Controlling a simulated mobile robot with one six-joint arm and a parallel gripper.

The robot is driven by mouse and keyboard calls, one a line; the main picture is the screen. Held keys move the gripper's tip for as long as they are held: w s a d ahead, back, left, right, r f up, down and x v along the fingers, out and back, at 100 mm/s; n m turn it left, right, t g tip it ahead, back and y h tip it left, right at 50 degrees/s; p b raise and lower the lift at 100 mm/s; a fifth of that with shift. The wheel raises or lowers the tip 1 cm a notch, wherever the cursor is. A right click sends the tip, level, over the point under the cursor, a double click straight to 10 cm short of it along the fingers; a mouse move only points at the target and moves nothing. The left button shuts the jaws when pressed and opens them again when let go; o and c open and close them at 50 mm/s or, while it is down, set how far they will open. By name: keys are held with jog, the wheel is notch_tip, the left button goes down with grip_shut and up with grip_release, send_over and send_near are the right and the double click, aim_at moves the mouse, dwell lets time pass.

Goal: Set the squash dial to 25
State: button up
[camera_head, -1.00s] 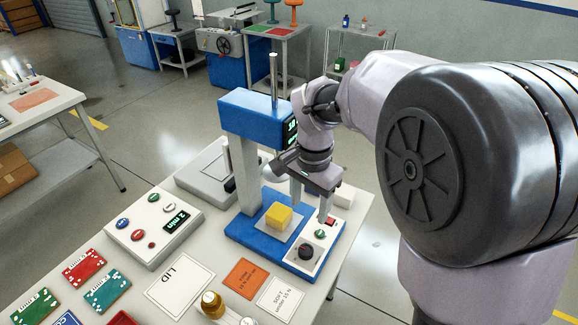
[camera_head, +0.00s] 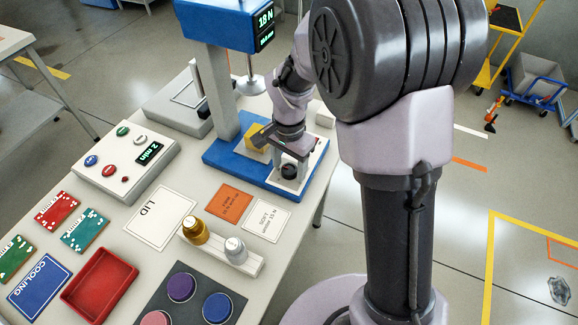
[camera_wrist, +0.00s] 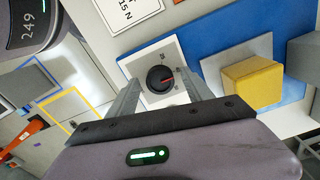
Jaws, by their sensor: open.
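The squash dial (camera_wrist: 160,79) is a round black knob with a red pointer line, set on a white panel at the front of the blue press (camera_head: 222,25). In the head view the dial (camera_head: 289,171) shows between my fingers. My gripper (camera_wrist: 161,80) is open, with one finger on each side of the dial; I cannot tell whether they touch it. The press display (camera_head: 265,22) seems to read 18 N. A yellow block (camera_wrist: 252,80) sits on the press's plate.
A white control box (camera_head: 125,165) showing 2 min stands left of the press. Cards, a red tray (camera_head: 100,287) and a holder with gold and silver weights (camera_head: 222,250) lie towards the front. A grey flat device (camera_head: 180,107) stands behind.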

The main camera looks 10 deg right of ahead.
grip_shut()
jog(key=n+p, duration=0.2)
jog(key=n, duration=0.3)
jog(key=shift+r+n+p, duration=0.15)
jog(key=shift+n+p, duration=0.15)
jog(key=shift+p, duration=0.1)
jog(key=n+p, duration=0.2)
jog(key=n, duration=0.4)
jog(key=shift+p, duration=0.3)
jog(key=shift+n, duration=0.3)
grip_release()
